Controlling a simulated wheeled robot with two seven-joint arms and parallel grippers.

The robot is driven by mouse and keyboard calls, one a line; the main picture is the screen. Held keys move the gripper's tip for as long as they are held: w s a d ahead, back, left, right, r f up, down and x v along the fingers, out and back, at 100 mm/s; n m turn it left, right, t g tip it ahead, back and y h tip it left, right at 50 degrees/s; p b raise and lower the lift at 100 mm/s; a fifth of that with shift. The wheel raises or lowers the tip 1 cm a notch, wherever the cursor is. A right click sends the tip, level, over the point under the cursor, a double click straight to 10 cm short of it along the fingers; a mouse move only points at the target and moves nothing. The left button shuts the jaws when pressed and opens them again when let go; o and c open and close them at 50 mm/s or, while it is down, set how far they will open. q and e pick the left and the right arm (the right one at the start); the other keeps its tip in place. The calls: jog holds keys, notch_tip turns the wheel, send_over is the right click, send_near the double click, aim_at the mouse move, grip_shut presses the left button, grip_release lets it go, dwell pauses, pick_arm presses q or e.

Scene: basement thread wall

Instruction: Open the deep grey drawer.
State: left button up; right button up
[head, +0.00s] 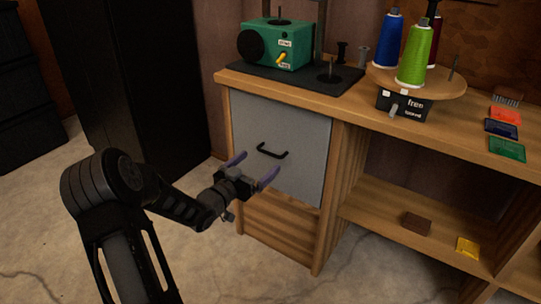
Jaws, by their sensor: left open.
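The deep grey drawer (302,161) is the flat grey front in the left end of the wooden bench, and it appears closed. Its black bar handle (272,151) sits near the middle of the front. My left gripper (252,167) is open and empty, its two purple-tipped fingers spread. In the picture it is just below and left of the handle, in front of the drawer. I cannot tell the exact gap, but the fingers are not around the handle. My right gripper is not in view.
The wooden bench (455,130) carries a green machine (278,44) on a dark mat and a round stand (438,85) with thread cones. A lower shelf (385,218) holds a brown block (416,223) and a yellow packet (467,247). A black cabinet (130,80) stands left. Floor before the drawer is clear.

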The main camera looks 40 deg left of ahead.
aim_at(270, 154)
pick_arm(q)
jog(key=w+b, duration=0.2)
jog(key=w, duration=0.4)
jog(key=shift+w, duration=0.35)
jog(key=shift+c, duration=0.4)
jog(key=c, duration=1.7)
